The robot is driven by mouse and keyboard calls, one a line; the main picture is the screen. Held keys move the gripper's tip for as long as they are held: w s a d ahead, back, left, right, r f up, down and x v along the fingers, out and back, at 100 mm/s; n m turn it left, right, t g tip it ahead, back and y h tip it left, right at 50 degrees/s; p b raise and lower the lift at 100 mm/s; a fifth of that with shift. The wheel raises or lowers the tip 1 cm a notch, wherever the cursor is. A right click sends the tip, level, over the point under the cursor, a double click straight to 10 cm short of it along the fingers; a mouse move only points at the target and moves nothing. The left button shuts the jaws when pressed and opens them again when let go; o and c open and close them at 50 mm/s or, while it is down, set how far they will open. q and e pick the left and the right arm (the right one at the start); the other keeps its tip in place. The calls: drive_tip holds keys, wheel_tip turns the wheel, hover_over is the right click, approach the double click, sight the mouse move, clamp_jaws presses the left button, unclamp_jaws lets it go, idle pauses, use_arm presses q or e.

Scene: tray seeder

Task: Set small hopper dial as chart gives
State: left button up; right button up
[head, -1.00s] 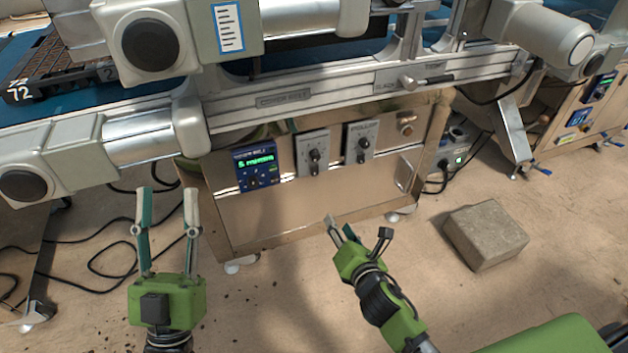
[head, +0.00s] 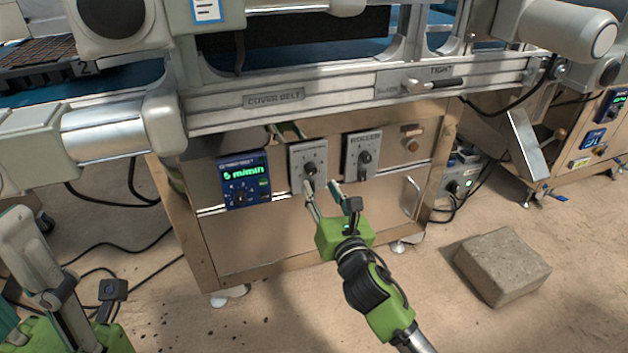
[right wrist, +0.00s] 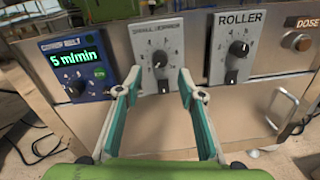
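A grey dial box (head: 309,165) on the machine's front panel carries a round black knob with a scale around it; it shows also in the right wrist view (right wrist: 160,58). Its heading is blurred, and the exact setting cannot be read. A black switch sits below the knob. My right gripper (head: 322,187) is open and empty, just below and in front of this box. In the right wrist view its two fingertips stand apart on either side of the box's lower part. My left gripper (head: 66,252) is at the lower left, partly cut off, seemingly open and empty.
A second dial box (head: 361,156), labelled ROLLER, is to the right. A blue control unit (head: 245,179) reading 5 m/min is to the left. A chart-like blue-edged sheet (head: 207,9) is cut off at the top. A stone block (head: 502,266) lies on the floor.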

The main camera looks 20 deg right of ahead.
sight(312, 172)
drive_tip(key=w+b, duration=0.1)
drive_tip(key=w, duration=0.5)
drive_tip(key=shift+w+b, duration=0.2)
drive_tip(key=shift+b, duration=0.2)
clamp_jaws()
